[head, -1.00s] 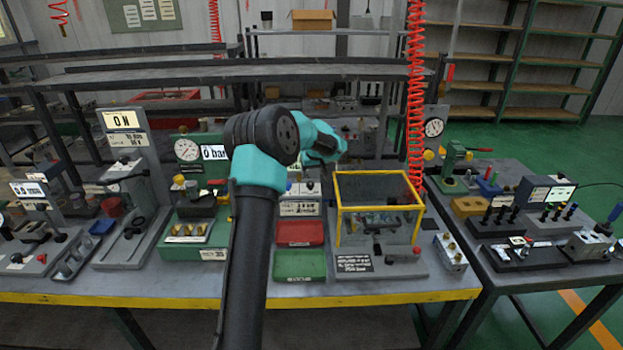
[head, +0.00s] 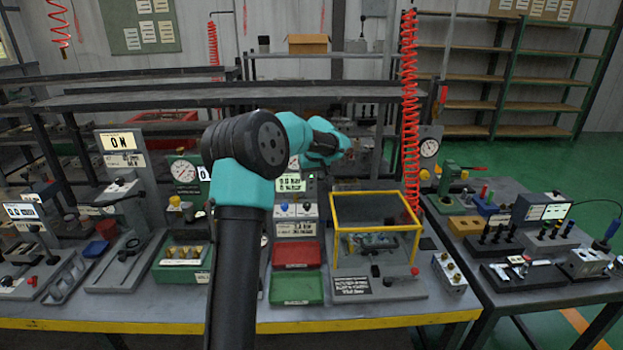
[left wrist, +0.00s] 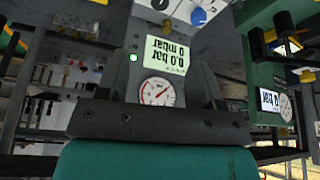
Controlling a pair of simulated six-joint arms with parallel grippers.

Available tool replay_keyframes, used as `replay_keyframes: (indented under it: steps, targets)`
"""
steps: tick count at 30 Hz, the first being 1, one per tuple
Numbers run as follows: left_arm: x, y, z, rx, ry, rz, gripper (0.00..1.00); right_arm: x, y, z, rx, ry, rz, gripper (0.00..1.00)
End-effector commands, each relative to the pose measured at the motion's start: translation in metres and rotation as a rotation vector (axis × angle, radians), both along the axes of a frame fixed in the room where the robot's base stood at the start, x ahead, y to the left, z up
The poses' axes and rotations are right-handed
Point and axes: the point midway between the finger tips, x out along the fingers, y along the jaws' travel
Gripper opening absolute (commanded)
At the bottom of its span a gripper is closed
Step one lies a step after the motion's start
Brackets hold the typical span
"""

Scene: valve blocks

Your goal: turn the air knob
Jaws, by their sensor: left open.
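I cannot read which is the air knob. A blue-topped knob (left wrist: 197,17) also shows at the top of the left wrist view. There the display (left wrist: 166,55) appears upside down, reading zero bar and zero mbar, with a round gauge (left wrist: 157,92) below it. My left gripper (head: 335,150) is open, above and behind the knobs, apart from them. Its fingertips are hard to make out. My right gripper is not in view.
A yellow-framed guard box (head: 375,226) stands right of the knobs. A red tray (head: 297,254) and a green tray (head: 296,288) lie in front. A green-based station (head: 182,270) is at the left. A red coiled hose (head: 410,110) hangs at the right.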

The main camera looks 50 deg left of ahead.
Motion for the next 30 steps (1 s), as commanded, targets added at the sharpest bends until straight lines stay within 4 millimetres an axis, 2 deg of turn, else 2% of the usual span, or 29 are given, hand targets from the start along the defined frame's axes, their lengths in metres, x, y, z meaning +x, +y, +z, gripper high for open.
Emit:
replay_keyframes:
  steps: [8, 24, 30]
  targets:
    - [-0.008, 0.010, -0.002, -0.023, 0.027, -0.125, 0.61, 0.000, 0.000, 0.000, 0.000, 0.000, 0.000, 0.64]
    - [-0.033, 0.046, -0.002, -0.037, 0.022, -0.723, 0.61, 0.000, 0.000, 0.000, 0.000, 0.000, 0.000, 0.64]
    - [-0.037, 0.053, 0.000, -0.007, 0.001, -0.873, 0.61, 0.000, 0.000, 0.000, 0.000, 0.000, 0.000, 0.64]
